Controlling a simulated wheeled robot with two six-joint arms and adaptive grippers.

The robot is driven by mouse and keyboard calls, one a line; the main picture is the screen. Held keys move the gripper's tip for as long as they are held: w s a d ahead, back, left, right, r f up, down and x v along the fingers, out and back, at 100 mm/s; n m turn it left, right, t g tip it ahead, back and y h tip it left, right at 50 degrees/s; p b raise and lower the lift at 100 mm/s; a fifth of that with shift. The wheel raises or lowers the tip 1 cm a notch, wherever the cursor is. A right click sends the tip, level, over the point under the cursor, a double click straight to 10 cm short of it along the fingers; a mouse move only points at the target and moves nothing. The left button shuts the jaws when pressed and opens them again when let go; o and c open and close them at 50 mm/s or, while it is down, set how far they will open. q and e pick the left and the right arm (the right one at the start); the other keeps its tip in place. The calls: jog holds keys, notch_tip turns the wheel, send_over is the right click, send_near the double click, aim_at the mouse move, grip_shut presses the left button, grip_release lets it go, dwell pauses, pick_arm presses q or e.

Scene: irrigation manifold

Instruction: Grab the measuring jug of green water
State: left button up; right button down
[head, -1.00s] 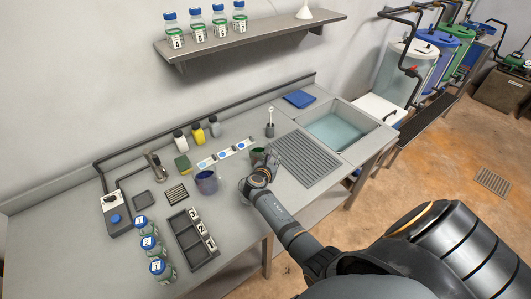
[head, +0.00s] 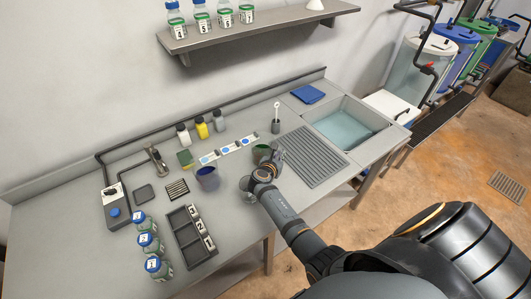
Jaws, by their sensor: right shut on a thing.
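The measuring jug of green water (head: 260,152) stands near the front edge of the counter, left of the ribbed drainboard; green shows inside it. My right gripper (head: 268,163) reaches it from the front right and is shut on it. The gripper and wrist hide the jug's lower right side, so I cannot tell whether its base touches the counter. A second jug with blue contents (head: 208,180) stands apart to the left. My left gripper is not in view.
The drainboard (head: 310,158) and a sink (head: 350,125) lie to the right. A white strip with blue dots (head: 228,149) lies behind the jugs. A grey divided tray (head: 185,235) and several blue-capped bottles (head: 150,243) stand at the front left. A shelf (head: 260,28) hangs above.

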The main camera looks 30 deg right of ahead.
notch_tip(320, 180, up, 4)
jog(key=shift+s+f, duration=0.15)
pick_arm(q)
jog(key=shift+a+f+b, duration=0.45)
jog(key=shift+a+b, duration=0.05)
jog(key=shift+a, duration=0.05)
pick_arm(e)
jog(key=s+r, duration=0.9)
jog(key=s, duration=0.4)
jog(key=shift+s+d+r, duration=0.2)
jog(key=shift+s+d, duration=0.1)
jog(key=shift+d, duration=0.05)
